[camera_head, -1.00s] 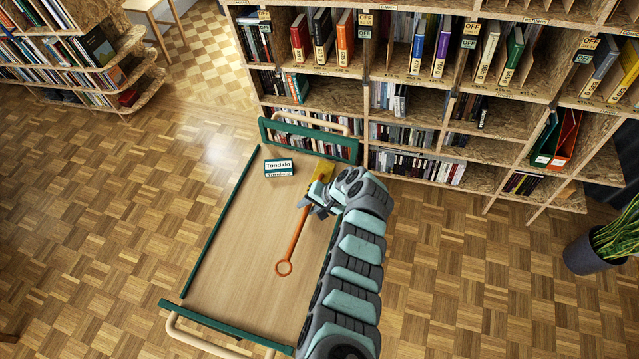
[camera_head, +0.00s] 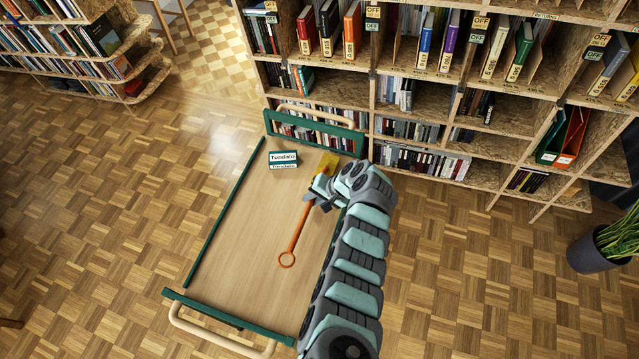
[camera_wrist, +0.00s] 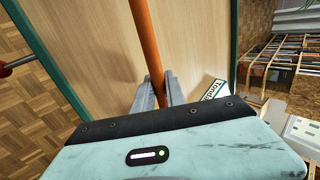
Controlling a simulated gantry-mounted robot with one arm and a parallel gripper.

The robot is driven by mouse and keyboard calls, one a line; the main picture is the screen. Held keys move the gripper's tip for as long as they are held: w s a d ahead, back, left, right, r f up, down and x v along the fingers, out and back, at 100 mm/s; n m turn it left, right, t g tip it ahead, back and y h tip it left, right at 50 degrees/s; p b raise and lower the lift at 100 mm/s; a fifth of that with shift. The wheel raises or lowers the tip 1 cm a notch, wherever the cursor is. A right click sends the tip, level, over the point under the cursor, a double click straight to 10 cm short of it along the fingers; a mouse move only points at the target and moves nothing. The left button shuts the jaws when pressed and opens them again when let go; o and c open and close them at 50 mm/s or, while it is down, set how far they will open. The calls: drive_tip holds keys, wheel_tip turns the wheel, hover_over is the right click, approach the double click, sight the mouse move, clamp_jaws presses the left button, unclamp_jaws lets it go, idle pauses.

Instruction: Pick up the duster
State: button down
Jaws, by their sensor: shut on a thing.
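The duster has an orange handle (camera_head: 297,232) with a ring at its near end and a yellow head (camera_head: 327,163) at its far end. It lies along the wooden trolley top (camera_head: 238,240), or just above it; I cannot tell which. My gripper (camera_head: 315,199) is shut on the handle near the yellow head. In the wrist view the handle (camera_wrist: 146,45) runs down between the two grey fingers (camera_wrist: 157,92). The yellow head is partly hidden by my arm in the head view and out of sight in the wrist view.
A white and green Tondalo box (camera_head: 283,159) stands on the trolley's far left part. Green rails edge the trolley, with a raised green end panel (camera_head: 285,127) at the far end. A bookshelf (camera_head: 420,113) stands behind. A potted plant (camera_head: 597,250) is at far right.

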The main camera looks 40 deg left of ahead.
drive_tip(key=shift+r, duration=0.15)
wheel_tip(320, 180, up, 20)
drive_tip(key=p, duration=0.2)
idle(0.3)
drive_tip(key=c, duration=1.9)
unclamp_jaws()
clamp_jaws()
